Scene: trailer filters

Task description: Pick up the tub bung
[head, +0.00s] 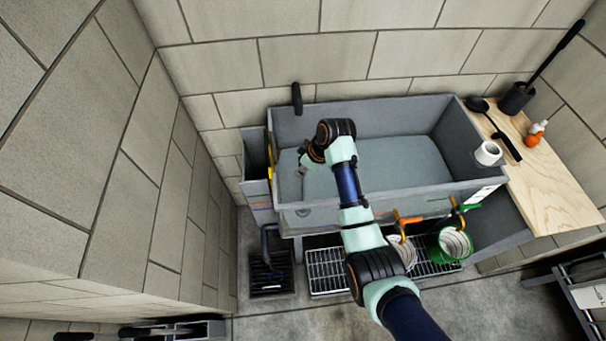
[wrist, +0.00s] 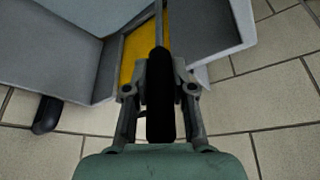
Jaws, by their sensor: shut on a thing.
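My gripper (wrist: 160,90) is shut on a black, round-ended, bar-like thing (wrist: 160,118) that stands between its fingers in the wrist view. I cannot tell for sure whether it is the tub bung; its far end is hidden. In the head view my gripper (head: 308,160) is over the left end of the grey tub (head: 372,187), and what it holds is not clear there.
A black rounded piece (head: 296,98) stands at the back rim. A wooden counter (head: 550,190) with a white cup (head: 488,153) is at right.

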